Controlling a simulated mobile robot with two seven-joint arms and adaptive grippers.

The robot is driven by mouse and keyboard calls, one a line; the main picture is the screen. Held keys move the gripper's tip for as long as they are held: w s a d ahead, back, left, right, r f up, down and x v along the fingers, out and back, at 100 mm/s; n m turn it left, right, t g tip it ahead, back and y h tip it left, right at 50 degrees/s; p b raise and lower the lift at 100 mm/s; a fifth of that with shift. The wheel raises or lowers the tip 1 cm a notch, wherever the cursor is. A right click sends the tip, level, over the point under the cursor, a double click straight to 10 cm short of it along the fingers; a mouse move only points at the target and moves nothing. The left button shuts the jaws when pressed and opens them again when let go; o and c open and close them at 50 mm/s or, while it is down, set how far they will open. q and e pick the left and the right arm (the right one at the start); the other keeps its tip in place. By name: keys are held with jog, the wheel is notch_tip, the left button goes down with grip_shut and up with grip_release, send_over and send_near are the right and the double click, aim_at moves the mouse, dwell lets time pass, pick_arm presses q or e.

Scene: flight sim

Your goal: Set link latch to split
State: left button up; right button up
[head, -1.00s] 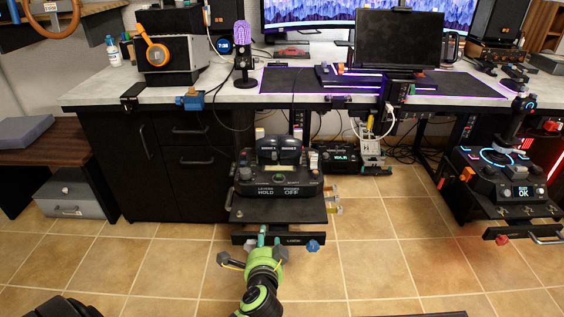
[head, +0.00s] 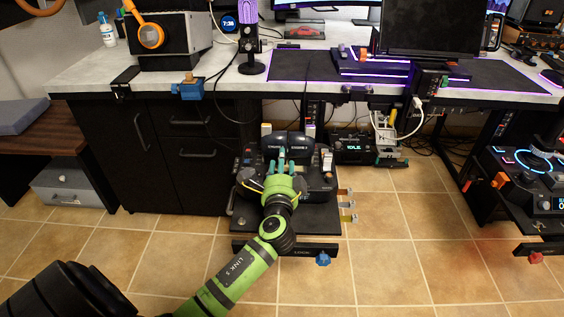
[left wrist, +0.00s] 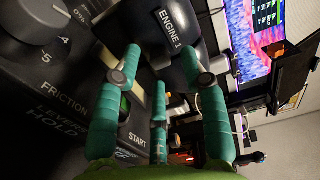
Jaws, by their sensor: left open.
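The black throttle unit (head: 318,184) sits on a shelf in front of the desk. Its two dark engine levers (head: 298,143) stand side by side at its back. My left gripper (head: 283,157) reaches over the unit with its teal fingers spread, close to the levers. In the left wrist view the left gripper (left wrist: 160,75) is open, with nothing seen between its fingers. The ENGINE 1 lever (left wrist: 172,30) is just beyond the fingertips. I cannot pick out the link latch or its setting; the fingers cover part of the unit. My right gripper is not in view.
A friction knob (left wrist: 45,22) is beside the fingers in the left wrist view. The shelf (head: 320,218) has a blue knob (head: 323,259) at its front. A black cabinet (head: 150,160) stands to the left. Tiled floor (head: 400,230) is clear to the right.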

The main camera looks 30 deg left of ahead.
pick_arm(q)
jog(key=shift+w+a, duration=0.2)
jog(key=shift+w, duration=0.25)
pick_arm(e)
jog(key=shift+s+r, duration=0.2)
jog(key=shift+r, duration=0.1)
pick_arm(q)
grip_shut()
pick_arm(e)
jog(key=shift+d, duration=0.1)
